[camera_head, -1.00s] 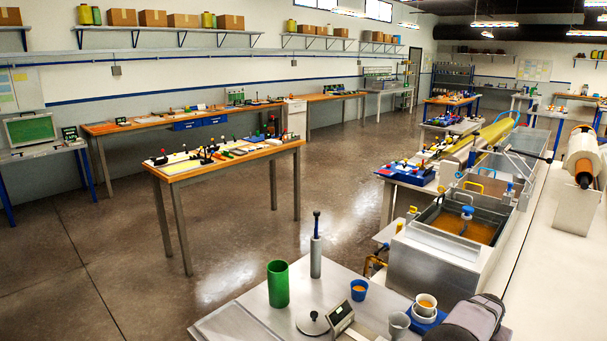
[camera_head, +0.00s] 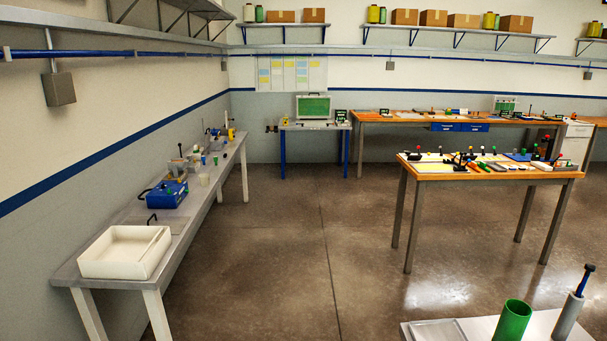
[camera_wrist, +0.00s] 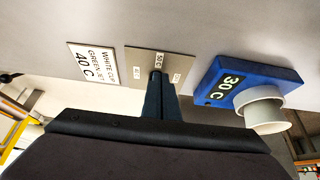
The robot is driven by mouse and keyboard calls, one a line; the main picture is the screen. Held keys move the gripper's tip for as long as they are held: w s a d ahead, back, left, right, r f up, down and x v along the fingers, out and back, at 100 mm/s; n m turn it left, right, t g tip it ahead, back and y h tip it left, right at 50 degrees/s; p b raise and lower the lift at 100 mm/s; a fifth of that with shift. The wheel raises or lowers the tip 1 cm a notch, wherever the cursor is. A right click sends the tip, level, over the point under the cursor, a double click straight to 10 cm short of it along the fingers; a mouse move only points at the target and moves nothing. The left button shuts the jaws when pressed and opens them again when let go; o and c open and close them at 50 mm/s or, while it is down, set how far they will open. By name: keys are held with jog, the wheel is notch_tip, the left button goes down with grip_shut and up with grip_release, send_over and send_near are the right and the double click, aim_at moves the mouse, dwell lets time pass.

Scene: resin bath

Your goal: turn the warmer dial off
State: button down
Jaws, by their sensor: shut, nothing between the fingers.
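In the wrist view, my gripper (camera_wrist: 156,76) is shut and empty, its dark fingertips over a beige plate (camera_wrist: 178,62) with small white labels around its edge. One label seems to read 50 C; the others are too small to read. The fingers cover the plate's middle, so I cannot make out a dial there or tell whether they touch it. To the right is a blue warmer (camera_wrist: 218,73) with a 30 C display and a pale cup (camera_wrist: 264,108) on it. My gripper does not show in the head view.
A white card (camera_wrist: 92,62) reading 40 C lies left of the plate. In the head view, a green cylinder (camera_head: 512,321) and a grey cylinder (camera_head: 568,318) stand on the near table. A long bench with a white tray (camera_head: 126,252) runs along the left wall; open floor lies between.

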jog(key=shift+s+b, duration=0.55)
jog(key=shift+b, duration=0.25)
dwell(0.4)
jog(key=shift+a, duration=0.1)
jog(key=shift+a, duration=0.25)
jog(key=shift+r, duration=0.15)
jog(key=shift+r+p, duration=1.7)
jog(key=shift+r, duration=1.2)
jog(key=p, duration=0.1)
jog(key=r+p, duration=0.1)
jog(key=p, duration=0.1)
jog(key=shift+w+a, duration=0.25)
jog(key=shift+w, duration=0.15)
jog(key=shift+f, duration=0.25)
